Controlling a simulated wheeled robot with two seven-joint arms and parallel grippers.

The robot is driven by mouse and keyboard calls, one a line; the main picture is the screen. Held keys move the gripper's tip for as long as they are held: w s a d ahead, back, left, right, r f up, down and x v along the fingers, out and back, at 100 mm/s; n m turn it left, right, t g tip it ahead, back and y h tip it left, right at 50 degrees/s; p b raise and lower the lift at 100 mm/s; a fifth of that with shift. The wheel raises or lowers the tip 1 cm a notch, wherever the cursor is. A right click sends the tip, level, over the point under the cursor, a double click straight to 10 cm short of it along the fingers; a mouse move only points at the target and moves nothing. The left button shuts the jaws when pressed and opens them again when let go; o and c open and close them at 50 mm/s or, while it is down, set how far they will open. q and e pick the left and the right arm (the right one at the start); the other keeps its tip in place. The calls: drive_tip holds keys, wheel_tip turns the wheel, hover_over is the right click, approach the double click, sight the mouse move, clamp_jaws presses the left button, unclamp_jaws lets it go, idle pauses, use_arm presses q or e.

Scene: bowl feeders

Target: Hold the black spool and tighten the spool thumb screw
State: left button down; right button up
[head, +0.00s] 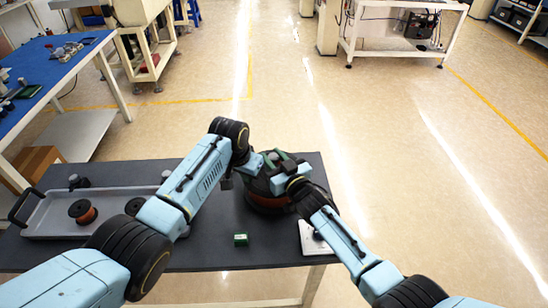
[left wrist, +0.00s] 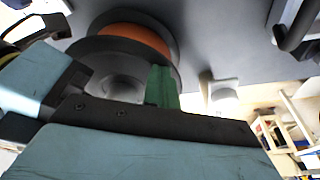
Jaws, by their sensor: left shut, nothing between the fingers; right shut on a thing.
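The black spool (head: 268,201) with orange-brown winding stands on the dark table, partly covered by my grippers. It also shows in the left wrist view (left wrist: 137,33), with its dark flange nearest the camera. My left gripper (head: 274,179) is shut and empty, close over the spool; its green finger (left wrist: 162,88) shows in front of the flange. My right gripper (head: 283,158) is shut on the black spool from the right side, its contact partly hidden. I cannot make out the spool thumb screw; the grippers cover that area.
A small green block (head: 240,239) lies near the front edge. A white item (head: 314,240) lies at the right edge, partly under my right arm.

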drive_tip(key=shift+a+m+h, duration=0.2)
drive_tip(key=shift+m+h, duration=0.1)
drive_tip(key=shift+h, duration=0.1)
drive_tip(key=o, duration=0.9)
drive_tip(key=shift+s, duration=0.1)
drive_tip(key=shift+o, duration=0.2)
drive_tip(key=shift+d, duration=0.1)
drive_tip(key=shift+s+d+f, duration=0.1)
drive_tip(key=shift+s+d, duration=0.25)
drive_tip(key=shift+s, duration=0.1)
drive_tip(key=v, duration=1.1)
drive_tip(key=shift+a, duration=0.2)
drive_tip(key=shift+f, duration=0.1)
